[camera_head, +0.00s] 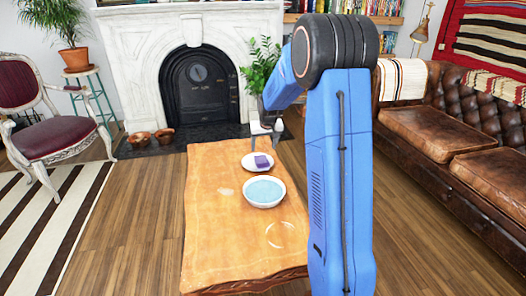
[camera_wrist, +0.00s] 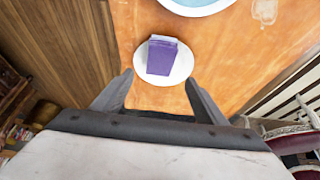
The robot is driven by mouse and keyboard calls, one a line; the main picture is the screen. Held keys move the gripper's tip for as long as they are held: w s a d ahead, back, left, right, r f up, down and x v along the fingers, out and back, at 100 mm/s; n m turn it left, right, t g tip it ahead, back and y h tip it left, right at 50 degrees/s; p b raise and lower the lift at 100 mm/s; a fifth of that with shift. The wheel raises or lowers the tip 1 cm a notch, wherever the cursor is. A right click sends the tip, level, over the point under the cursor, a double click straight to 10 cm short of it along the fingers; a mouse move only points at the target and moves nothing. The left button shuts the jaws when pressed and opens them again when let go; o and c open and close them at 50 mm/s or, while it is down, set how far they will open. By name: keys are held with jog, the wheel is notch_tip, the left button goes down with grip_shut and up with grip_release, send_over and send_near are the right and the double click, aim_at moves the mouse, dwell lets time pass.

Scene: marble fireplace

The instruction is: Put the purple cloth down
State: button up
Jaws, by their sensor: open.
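The purple cloth (camera_head: 261,161) is a small folded block lying on a white plate (camera_head: 249,168) on the wooden table (camera_head: 215,230). In the wrist view the cloth (camera_wrist: 162,56) rests near the middle of the plate (camera_wrist: 179,76), with a paler top end. My gripper (camera_head: 263,136) is above the far part of the table, close to the plate. In the wrist view my gripper (camera_wrist: 158,84) is open, its two fingers apart on either side below the plate, with nothing between them. The cloth appears clear of the fingers.
A white bowl with a pale blue inside (camera_head: 264,191) stands on the table nearer than the plate. The table's near half is mostly clear. A leather sofa (camera_head: 440,130) is at right, a red-cushioned chair (camera_head: 50,130) at left, and the fireplace (camera_head: 200,80) behind.

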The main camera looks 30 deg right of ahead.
jog(key=s+a+r+n, duration=0.1)
jog(key=s+a+r, duration=0.55)
jog(key=s, duration=0.35)
jog(key=s+a+r, duration=0.6)
jog(key=s+r, duration=0.1)
jog(key=s, duration=0.4)
jog(key=s+a+f+n, duration=0.1)
jog(key=s+a, duration=0.3)
jog(key=s, duration=0.9)
jog(key=s+a+f+n+y, duration=0.1)
jog(key=s+a, duration=0.3)
jog(key=s, duration=1)
jog(key=shift+a, duration=0.2)
